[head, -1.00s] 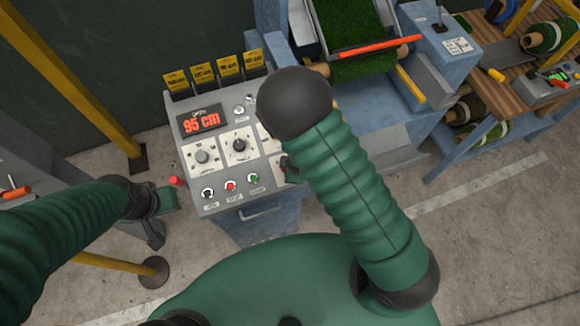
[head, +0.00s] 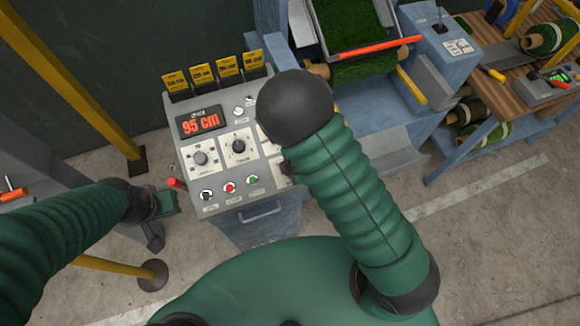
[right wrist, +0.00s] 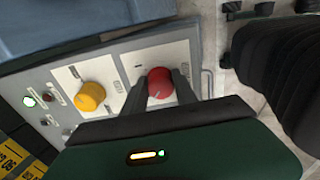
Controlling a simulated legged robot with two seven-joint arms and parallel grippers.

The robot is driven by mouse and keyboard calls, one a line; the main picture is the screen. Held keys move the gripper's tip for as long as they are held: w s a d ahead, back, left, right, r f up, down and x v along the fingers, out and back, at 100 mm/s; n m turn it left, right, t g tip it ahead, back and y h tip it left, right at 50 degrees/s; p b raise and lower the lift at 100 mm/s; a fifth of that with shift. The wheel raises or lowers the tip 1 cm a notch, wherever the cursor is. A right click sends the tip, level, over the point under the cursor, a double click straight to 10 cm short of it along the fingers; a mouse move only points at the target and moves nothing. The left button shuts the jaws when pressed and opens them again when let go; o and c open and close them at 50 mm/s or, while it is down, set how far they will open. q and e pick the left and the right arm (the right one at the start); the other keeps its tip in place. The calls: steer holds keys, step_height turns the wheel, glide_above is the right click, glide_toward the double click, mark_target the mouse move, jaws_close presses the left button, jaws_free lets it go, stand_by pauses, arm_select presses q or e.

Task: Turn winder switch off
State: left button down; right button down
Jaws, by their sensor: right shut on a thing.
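The grey control panel (head: 262,200) stands in the middle of the head view, its red display reading 95 cm. In the right wrist view a red rotary knob (right wrist: 160,82) sits on a white plate, beside a yellow knob (right wrist: 92,96). My right gripper (right wrist: 160,92) is shut on the red knob, one dark finger on each side. The plate's lettering is too small to read, so I cannot tell whether this is the winder switch. In the head view my right arm hides this gripper. My left gripper (head: 166,203) is left of the panel; its fingers are unclear.
The panel also has two dials (head: 238,146), several push buttons (head: 230,188) and yellow tags (head: 228,66) along its top. A machine with a turf roll (head: 360,65) stands behind it. A workbench (head: 510,95) is at the right, yellow posts (head: 80,85) at the left.

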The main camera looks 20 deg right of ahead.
steer(key=shift+w, duration=0.1)
steer(key=c, duration=1)
jaws_free()
steer(key=shift+r, duration=0.1)
steer(key=shift+r, duration=0.4)
steer(key=p+v, duration=0.4)
steer(key=v, duration=1.2)
steer(key=shift+f, duration=0.2)
